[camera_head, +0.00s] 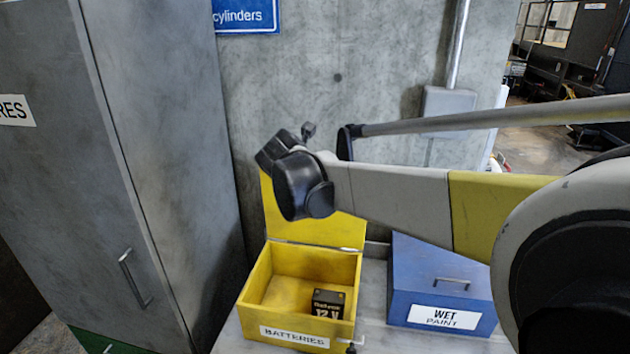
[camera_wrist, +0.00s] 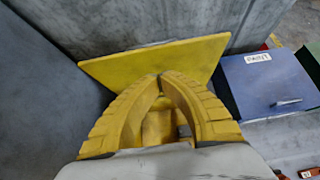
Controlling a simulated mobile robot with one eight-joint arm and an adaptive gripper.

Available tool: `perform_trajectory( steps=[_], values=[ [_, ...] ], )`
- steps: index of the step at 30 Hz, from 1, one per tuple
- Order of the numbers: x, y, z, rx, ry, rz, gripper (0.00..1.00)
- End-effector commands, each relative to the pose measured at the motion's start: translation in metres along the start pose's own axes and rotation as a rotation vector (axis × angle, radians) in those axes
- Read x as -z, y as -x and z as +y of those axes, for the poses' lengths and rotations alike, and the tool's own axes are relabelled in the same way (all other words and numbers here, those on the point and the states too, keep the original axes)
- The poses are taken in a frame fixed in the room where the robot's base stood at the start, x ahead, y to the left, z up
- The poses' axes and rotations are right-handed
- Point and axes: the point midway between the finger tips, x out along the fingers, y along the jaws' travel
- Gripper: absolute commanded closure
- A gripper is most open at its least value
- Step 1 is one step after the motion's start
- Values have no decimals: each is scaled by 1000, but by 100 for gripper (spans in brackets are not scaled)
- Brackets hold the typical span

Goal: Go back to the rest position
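My gripper (camera_wrist: 160,82) shows in the wrist view as two ribbed yellow fingers whose tips come together. Nothing is held between them; the yellow box interior shows through the gap behind the tips. In the head view my arm reaches in from the right above the boxes, and the gripper itself is hidden behind the dark wrist joint. The yellow batteries box (camera_head: 255,312) stands below with its lid (camera_head: 338,230) raised. A black 12 V battery (camera_head: 328,303) sits inside it, apart from my gripper.
A closed blue box (camera_head: 440,280) labelled "WET PAINT" stands right of the yellow box; it also shows in the wrist view (camera_wrist: 262,80). A tall grey cabinet (camera_head: 165,170) stands at left. A concrete wall (camera_head: 340,90) with a grey electrical box (camera_head: 447,105) is behind.

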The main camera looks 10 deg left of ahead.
Motion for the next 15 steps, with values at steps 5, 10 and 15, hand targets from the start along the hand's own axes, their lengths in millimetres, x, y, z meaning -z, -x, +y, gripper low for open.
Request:
perform_trajectory(
  steps=[5, 10, 15],
  values=[
    [-3, 26, 0, -1, 1, -1, 100],
    [6, 34, -22, 9, -111, 16, 100],
    [60, 44, -113, 64, -652, 82, 100]
  ],
)
